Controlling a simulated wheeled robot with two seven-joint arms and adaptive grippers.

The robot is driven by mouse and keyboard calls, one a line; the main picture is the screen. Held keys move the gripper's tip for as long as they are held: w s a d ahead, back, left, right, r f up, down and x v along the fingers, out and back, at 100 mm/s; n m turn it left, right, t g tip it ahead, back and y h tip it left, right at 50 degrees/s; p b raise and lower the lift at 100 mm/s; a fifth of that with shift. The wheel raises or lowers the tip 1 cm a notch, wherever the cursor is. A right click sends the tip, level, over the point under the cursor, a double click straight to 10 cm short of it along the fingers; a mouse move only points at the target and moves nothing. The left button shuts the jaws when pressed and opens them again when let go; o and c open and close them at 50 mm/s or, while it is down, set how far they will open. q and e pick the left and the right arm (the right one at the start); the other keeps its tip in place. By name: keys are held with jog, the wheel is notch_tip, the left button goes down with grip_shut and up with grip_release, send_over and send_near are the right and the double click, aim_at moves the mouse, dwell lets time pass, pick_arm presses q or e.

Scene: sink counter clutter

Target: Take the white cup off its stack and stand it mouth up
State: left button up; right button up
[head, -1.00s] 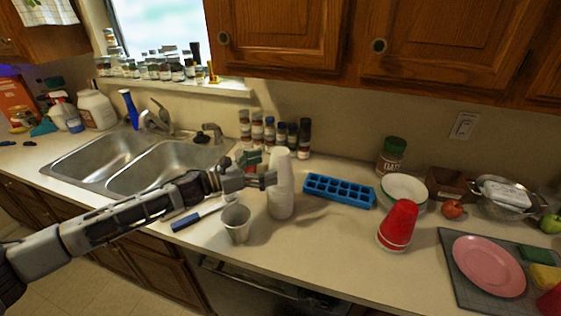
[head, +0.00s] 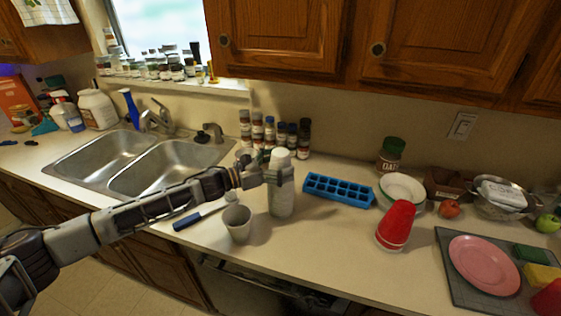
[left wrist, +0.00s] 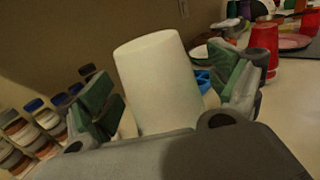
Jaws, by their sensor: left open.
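A tall white stack (head: 281,203) stands on the counter in the head view. The white cup (head: 280,155) at its top is mouth down. In the left wrist view, the white cup (left wrist: 158,80) is between the two green-padded fingers. My left gripper (head: 277,174) is open, with its fingers around the upper part of the stack; it also shows in the left wrist view (left wrist: 168,92). A gap shows beside the cup, so the fingers are not closed on it. The fingers hide part of the stack in the head view. My right gripper is not in view.
A blue ice tray (head: 339,190) and red cup stack (head: 396,226) are to the right. Spice jars (head: 273,135) stand behind. The front counter between pale and red cups is clear.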

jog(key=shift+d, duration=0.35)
pick_arm(q)
jog(key=c, duration=0.8)
jog(key=shift+o, duration=0.2)
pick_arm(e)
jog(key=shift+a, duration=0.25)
pick_arm(q)
jog(key=shift+r, duration=4.95)
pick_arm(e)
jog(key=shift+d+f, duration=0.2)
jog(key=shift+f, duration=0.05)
pick_arm(q)
jog(key=shift+r, duration=0.1)
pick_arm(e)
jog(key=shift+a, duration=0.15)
